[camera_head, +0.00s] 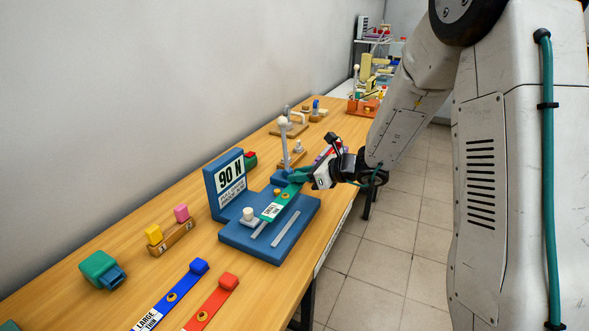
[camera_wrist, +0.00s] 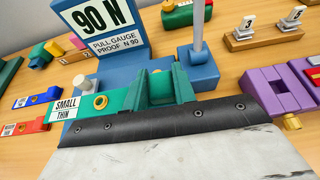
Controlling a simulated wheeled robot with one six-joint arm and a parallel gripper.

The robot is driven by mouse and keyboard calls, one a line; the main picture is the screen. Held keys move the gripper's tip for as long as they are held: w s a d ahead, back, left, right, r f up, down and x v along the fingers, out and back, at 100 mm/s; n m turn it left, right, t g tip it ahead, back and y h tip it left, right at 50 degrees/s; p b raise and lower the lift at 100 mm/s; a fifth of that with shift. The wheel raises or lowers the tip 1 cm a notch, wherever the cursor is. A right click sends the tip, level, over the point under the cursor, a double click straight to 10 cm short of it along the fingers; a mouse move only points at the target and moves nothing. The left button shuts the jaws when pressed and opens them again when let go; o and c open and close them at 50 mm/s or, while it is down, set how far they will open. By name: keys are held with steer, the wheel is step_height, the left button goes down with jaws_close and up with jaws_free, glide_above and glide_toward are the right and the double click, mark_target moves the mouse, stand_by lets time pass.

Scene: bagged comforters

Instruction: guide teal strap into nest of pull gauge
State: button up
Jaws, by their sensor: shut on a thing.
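The teal strap (camera_head: 281,200) carries a white "SMALL THIN" label and a brass eyelet. My gripper (camera_head: 304,176) is shut on its raised end. The strap slants across the blue pull gauge (camera_head: 276,247), label end toward the white knob (camera_head: 248,214). In the wrist view the strap (camera_wrist: 124,100) crosses just in front of the "90 N" sign (camera_wrist: 98,22). I cannot tell whether it touches the gauge base. The nest is not clearly visible, and the fingertips are largely hidden.
Blue (camera_head: 172,294) and red (camera_head: 212,302) straps lie at the front left. A teal block (camera_head: 101,268) and a wooden holder with yellow and pink pegs (camera_head: 172,238) stand at left. A white-knobbed post (camera_head: 283,140) rises behind the gauge. A purple fixture (camera_wrist: 272,92) is at right.

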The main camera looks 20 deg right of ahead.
mark_target(297, 201)
steer(key=shift+a, duration=0.25)
steer(key=shift+f, duration=2.7)
steer(key=shift+s, duration=0.15)
steer(key=shift+s+a+f, duration=0.1)
steer(key=shift+s+a, duration=0.2)
steer(key=shift+f, duration=0.2)
steer(key=o, duration=1.7)
steer(key=shift+c, duration=0.2)
